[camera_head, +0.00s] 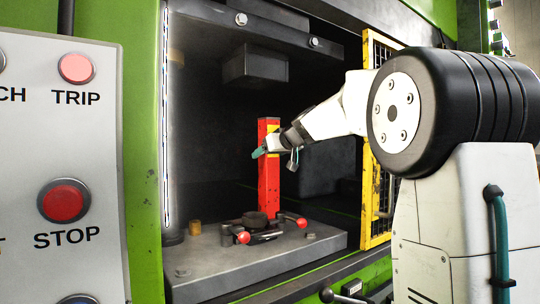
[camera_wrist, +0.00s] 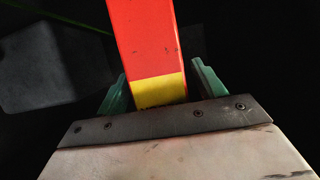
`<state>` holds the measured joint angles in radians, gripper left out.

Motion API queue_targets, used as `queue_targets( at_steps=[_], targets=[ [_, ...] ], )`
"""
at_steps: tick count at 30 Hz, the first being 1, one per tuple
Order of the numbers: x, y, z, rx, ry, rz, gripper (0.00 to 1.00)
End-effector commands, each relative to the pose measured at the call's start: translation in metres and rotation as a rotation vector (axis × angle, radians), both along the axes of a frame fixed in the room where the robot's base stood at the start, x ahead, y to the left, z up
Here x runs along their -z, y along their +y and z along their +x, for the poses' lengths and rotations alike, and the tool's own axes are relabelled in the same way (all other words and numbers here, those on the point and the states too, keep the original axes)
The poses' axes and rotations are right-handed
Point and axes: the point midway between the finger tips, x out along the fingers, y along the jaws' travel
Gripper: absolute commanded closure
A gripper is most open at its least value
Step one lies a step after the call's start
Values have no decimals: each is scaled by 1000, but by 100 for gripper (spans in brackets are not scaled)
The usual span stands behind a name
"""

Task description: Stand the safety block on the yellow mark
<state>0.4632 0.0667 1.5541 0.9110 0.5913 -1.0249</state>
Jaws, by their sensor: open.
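The safety block (camera_head: 268,180) is a tall red bar with a yellow band near its top. It is upright inside the press, behind the dark round die (camera_head: 256,219). The die hides its foot, so I cannot tell what the foot rests on. My gripper (camera_head: 272,151) is at the upper part of the block. In the wrist view, the red and yellow block (camera_wrist: 147,45) lies between the two green fingers of my gripper (camera_wrist: 160,78), which is open. A gap shows at the right finger; contact at the left is unclear. No yellow mark on the bed is discernible.
The grey press bed (camera_head: 205,265) carries the die, two red-knobbed handles (camera_head: 243,237) and a small brass cylinder (camera_head: 195,228). The upper ram block (camera_head: 254,65) hangs above. A yellow mesh guard (camera_head: 375,200) stands at the opening's right, and a button panel (camera_head: 65,170) at the left.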

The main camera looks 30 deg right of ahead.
Motion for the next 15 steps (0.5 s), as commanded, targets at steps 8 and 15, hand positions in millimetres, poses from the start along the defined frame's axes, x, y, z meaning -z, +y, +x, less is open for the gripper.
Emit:
queue_targets(
  at_steps=[8,15],
  targets=[
    [-19,-2,-44,2,-3,-1,31],
    [-37,-3,-89,2,-1,-1,31]
  ],
)
